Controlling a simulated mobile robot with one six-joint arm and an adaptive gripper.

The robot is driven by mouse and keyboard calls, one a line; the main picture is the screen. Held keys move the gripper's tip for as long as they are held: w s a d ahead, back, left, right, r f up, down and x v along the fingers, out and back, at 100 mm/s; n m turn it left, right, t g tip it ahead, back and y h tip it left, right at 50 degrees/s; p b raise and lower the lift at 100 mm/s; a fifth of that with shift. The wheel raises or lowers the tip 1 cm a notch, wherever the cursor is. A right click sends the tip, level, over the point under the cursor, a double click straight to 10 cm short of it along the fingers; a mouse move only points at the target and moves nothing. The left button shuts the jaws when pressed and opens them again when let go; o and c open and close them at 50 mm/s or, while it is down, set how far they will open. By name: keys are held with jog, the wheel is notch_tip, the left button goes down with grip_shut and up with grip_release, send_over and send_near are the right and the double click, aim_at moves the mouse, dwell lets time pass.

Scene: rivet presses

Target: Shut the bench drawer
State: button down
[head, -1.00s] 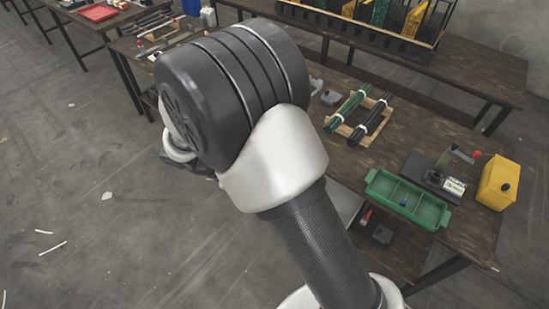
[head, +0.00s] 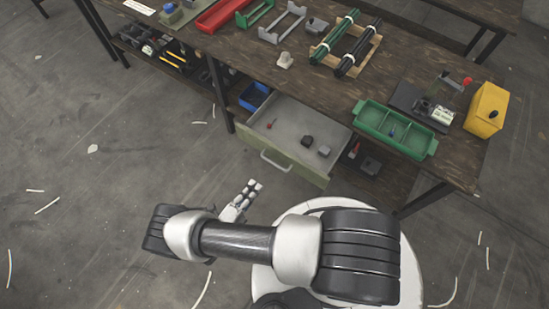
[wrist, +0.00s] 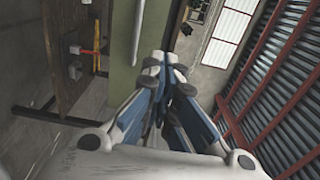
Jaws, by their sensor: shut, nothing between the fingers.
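The bench drawer (head: 292,115) stands pulled out from under the bench, with its pale green front (head: 300,170) and bar handle (head: 275,163) facing me. Inside lie a small red-tipped item (head: 270,125), a dark block (head: 307,140) and a grey block (head: 324,151). My gripper (head: 255,187) is in front of the drawer, a short way from its front, shut and empty. In the wrist view my gripper's closed fingers (wrist: 164,62) point toward the green drawer front (wrist: 124,50), beside its handle (wrist: 138,32). I cannot tell the exact gap; no contact shows.
The workbench (head: 360,88) carries a green divided tray (head: 394,132), a yellow box (head: 487,108) and dark and green rods on a wooden rack (head: 345,45). A blue bin (head: 254,96) sits beside the drawer under the bench. Open floor (head: 100,190) lies to the left.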

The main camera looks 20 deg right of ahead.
aim_at(281, 153)
jog(key=x, duration=1.4)
jog(key=shift+f, duration=0.1)
jog(key=shift+d, duration=0.1)
